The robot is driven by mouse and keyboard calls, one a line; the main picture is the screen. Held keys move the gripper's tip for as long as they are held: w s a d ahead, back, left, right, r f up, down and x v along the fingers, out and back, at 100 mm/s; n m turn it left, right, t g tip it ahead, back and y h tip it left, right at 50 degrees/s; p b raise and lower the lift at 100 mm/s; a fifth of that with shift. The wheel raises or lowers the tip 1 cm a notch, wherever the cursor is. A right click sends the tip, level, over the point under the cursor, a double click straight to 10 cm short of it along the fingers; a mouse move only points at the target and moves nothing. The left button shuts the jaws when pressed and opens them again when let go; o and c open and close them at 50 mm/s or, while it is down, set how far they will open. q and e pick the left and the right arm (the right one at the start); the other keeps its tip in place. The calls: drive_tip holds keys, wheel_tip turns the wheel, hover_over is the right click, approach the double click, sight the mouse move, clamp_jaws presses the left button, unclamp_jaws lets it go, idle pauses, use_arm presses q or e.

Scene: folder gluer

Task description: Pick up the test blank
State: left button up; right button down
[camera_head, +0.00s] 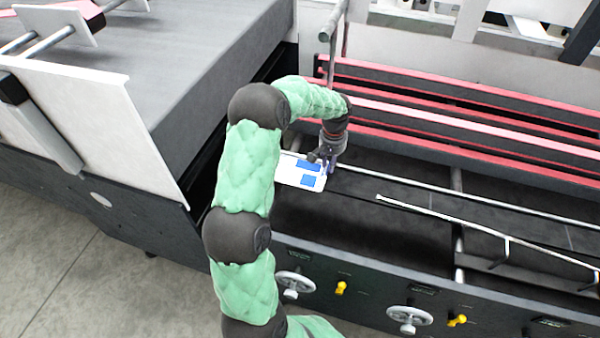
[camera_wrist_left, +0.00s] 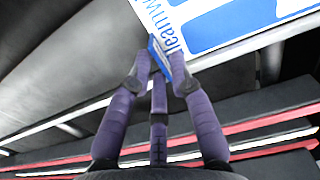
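The test blank (camera_head: 288,176) is a flat white piece with blue panels, lying over the dark machine bed in the head view. In the left wrist view the blank (camera_wrist_left: 225,50) fills the upper right, with blue lettering. My left gripper (camera_head: 328,168) points down at the blank's right edge. Its purple fingers (camera_wrist_left: 161,72) are drawn together on a narrow blue and white upright part of the blank, which shows between the fingertips. Whether the blank is clear of the bed cannot be told. My right gripper is not in view.
Red-edged rails (camera_head: 450,112) run behind the gripper, and a thin metal rod (camera_head: 470,217) lies to its right. A grey belt section with a white side plate (camera_head: 95,125) stands left. Handwheels (camera_head: 408,316) and yellow knobs (camera_head: 457,320) line the front panel.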

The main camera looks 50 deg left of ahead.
use_arm(q)
drive_tip(key=shift+f, duration=0.65)
drive_tip(key=shift+c, duration=0.3)
clamp_jaws()
drive_tip(key=shift+r, duration=0.1)
